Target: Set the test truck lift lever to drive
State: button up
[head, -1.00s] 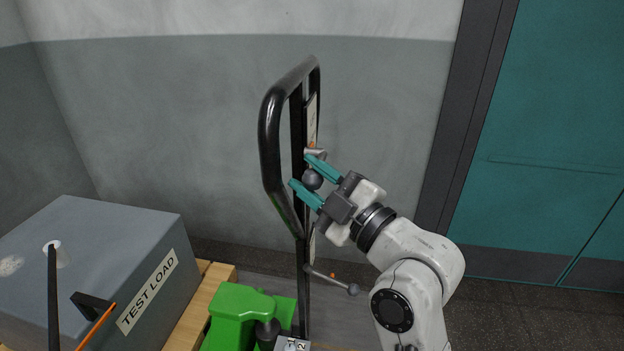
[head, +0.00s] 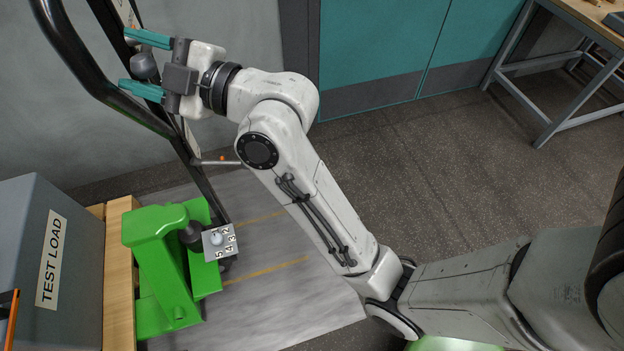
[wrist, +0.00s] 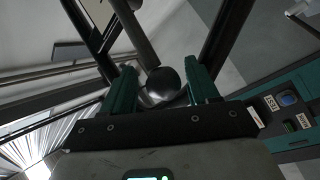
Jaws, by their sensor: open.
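The pallet truck has a green body (head: 160,265) and a black loop handle (head: 100,88) rising at the left of the head view. A dark ball knob (head: 145,67) sits between the teal fingers of my gripper (head: 128,60), beside the handle. The wrist view shows the knob (wrist: 162,84) on a grey rod (wrist: 135,36), between the two spread fingers (wrist: 164,84). My gripper is open; whether a finger touches the knob I cannot tell. Lower on the handle, a thin grey rod (head: 215,162) sticks out to the right, its end hidden behind my arm. Lever position markings are not readable.
A grey TEST LOAD box (head: 25,250) sits on wooden boards (head: 120,275) at the left. A small numbered plate (head: 220,241) is on the truck. Teal cabinets (head: 400,45) line the back wall; a workbench (head: 555,60) stands at the far right. The floor right of the truck is open.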

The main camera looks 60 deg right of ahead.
jog(key=r+p, duration=0.1)
jog(key=p, duration=0.2)
jog(key=shift+a+r+m+g, duration=0.1)
jog(key=shift+r+m+g, duration=0.2)
jog(key=shift+r+m, duration=0.1)
jog(key=p, duration=0.3)
jog(key=r+m+p, duration=0.1)
jog(key=p, duration=0.2)
jog(key=r+m+g+h+p, duration=0.1)
jog(key=p, duration=0.2)
jog(key=shift+w+d, duration=0.35)
jog(key=b+v, duration=0.2)
jog(key=v, duration=0.9)
jog(key=s+d+f+m+g+h+p, duration=0.1)
jog(key=s+f+m+g, duration=0.3)
jog(key=f, duration=0.8)
jog(key=s+d+f+m+g+h, duration=0.1)
jog(key=s+f+m+g+h, duration=0.2)
jog(key=s+f+m+g, duration=0.2)
jog(key=shift+s+d+f+g+p, duration=0.15)
jog(key=shift+s+f+g+p, duration=0.2)
jog(key=shift+s+f+g, duration=2.4)
jog(key=shift+s+f+t, duration=0.15)
jog(key=shift+f+t, duration=0.3)
jog(key=shift+f, duration=0.15)
jog(key=shift+s+f+t, duration=0.15)
jog(key=shift+f+t, duration=0.25)
jog(key=shift+f, duration=0.2)
jog(key=shift+c, duration=0.3)
